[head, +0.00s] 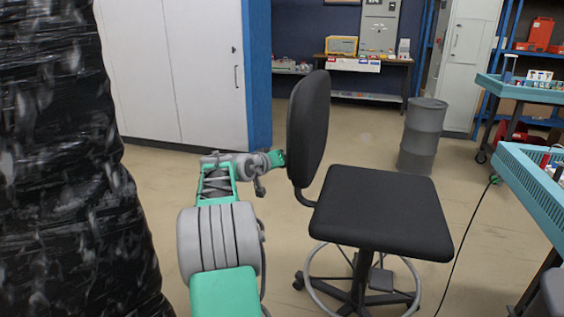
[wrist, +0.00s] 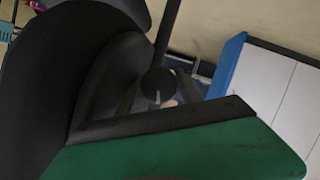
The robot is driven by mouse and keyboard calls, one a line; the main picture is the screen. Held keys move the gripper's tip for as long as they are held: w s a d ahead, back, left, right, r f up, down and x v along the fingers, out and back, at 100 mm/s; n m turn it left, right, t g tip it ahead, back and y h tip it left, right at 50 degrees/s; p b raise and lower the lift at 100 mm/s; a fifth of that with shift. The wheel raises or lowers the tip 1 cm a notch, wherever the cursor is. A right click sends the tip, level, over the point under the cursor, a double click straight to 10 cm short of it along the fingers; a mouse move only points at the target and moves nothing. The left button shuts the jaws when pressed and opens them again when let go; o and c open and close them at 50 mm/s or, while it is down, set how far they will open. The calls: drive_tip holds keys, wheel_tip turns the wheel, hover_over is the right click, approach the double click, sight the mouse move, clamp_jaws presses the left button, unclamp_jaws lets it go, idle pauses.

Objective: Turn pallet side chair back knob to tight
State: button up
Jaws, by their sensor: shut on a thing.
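The black chair (head: 380,212) stands to the right of the black-wrapped pallet (head: 65,160), its backrest (head: 308,125) upright. My gripper (head: 279,158) is at the rear side of the backrest in the head view, and the knob is hidden there. In the wrist view, the round dark knob (wrist: 158,84) carries a short pale line that points down in the picture. My gripper (wrist: 158,95) has a finger on each side of the knob and is shut on it. The dark backrest (wrist: 35,85) fills the left of the wrist view.
A white cabinet (head: 180,70) with a blue side stands behind my arm. A grey drum (head: 423,135) stands at the back right. Light-blue workbenches (head: 540,190) line the right side. The floor between the chair and the cabinet is clear.

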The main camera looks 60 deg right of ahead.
drive_tip(key=o, duration=1.4)
drive_tip(key=shift+c, duration=0.2)
